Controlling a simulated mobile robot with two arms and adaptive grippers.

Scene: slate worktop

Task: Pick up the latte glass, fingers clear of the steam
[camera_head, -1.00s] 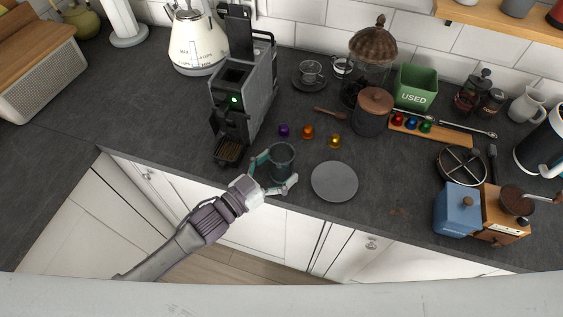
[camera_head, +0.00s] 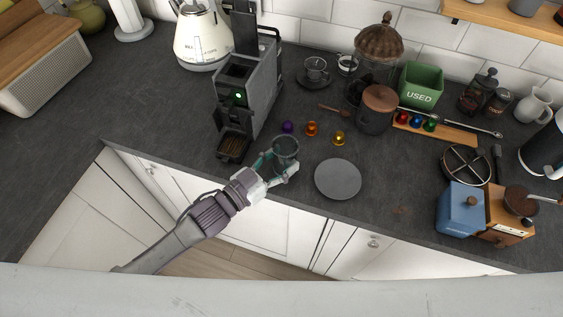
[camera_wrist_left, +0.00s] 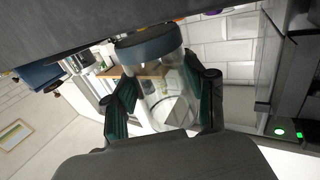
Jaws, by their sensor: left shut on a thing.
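The latte glass (camera_head: 286,148) is a clear, empty-looking tumbler near the front edge of the worktop, between the coffee machine and a grey plate. My left gripper (camera_head: 277,166) is shut on it, with one finger on each side. In the left wrist view the glass (camera_wrist_left: 158,85) stands between the two dark green fingers (camera_wrist_left: 163,100), and its dark blue-grey end band shows at the top. No steam shows. I cannot tell from these views whether the glass is touching the worktop. My right gripper is not in view.
The grey coffee machine (camera_head: 247,92) with its lid raised stands left of the glass. A grey plate (camera_head: 338,179) lies close on the right. Purple, orange and yellow capsules (camera_head: 312,128) lie behind. A blue box (camera_head: 461,208) and grinder (camera_head: 505,215) stand far right.

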